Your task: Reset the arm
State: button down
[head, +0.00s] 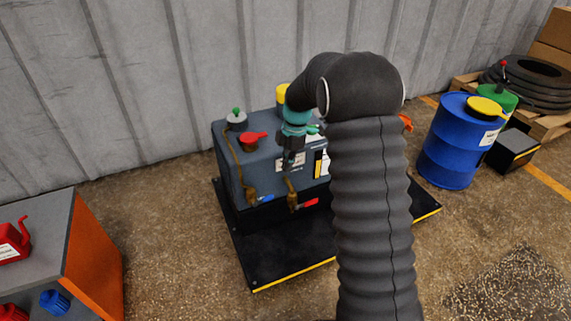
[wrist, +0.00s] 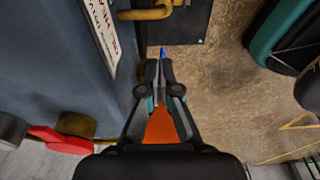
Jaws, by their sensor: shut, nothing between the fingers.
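My arm, in a dark ribbed sleeve, rises through the right middle of the head view and bends over toward the grey-blue machine. My gripper (head: 288,162) hangs pointing down in front of the machine's (head: 235,170) labelled face. In the wrist view my gripper (wrist: 160,68) has its fingers together and holds nothing. The machine's side (wrist: 60,70) with a white label (wrist: 102,30) stands just left of the fingers there. Whether the gripper touches the machine cannot be told. My arm hides the machine's right part in the head view.
The machine stands on a black base plate (head: 285,262). A red-handled cap (head: 252,138) and brass pipes (head: 292,195) stick out from it. An orange-sided bench (head: 92,262) is at lower left. A blue drum (head: 447,150) stands right. Floor between bench and plate is clear.

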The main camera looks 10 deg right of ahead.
jog(key=s+r+m+t+p, duration=0.2)
jog(key=s+r+m, duration=0.5)
jog(key=s, duration=0.4)
jog(key=s+d+r+m+t+h+p, duration=0.1)
jog(key=s+r+m+t+p, duration=0.1)
jog(key=s+r+m, duration=0.5)
jog(key=s+d+r+m+t+p, duration=0.1)
jog(key=s+r+m, duration=0.5)
jog(key=s, duration=1.1)
notch_tip(320, 180, up, 4)
jog(key=shift+s+d+f+m+t+h+p, duration=0.1)
jog(key=shift+s+d+m+t+h+p, duration=0.15)
jog(key=shift+m+t+h+p, duration=0.2)
jog(key=shift+f, duration=0.1)
